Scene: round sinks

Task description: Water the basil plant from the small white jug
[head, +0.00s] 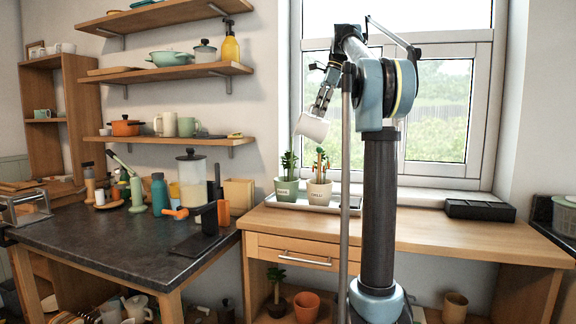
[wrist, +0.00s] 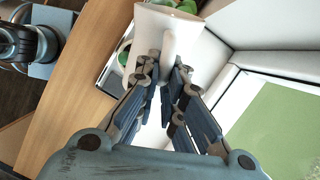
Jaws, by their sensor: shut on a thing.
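My gripper (head: 321,104) is shut on the small white jug (head: 311,127) and holds it in the air above two potted plants by the window. The jug is tilted in the head view. In the wrist view the fingers (wrist: 167,72) close on the handle of the jug (wrist: 198,50). Below it stand a green pot (head: 286,190) with a leafy plant (head: 289,161) and a cream pot (head: 319,193) with another plant (head: 320,165). The pot labels are too small to read, so I cannot tell which is the basil. No water is visible.
Both pots stand on a tray (head: 345,209) on the wooden counter (head: 420,226). The window (head: 440,110) is close behind. A black box (head: 480,210) sits to the right.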

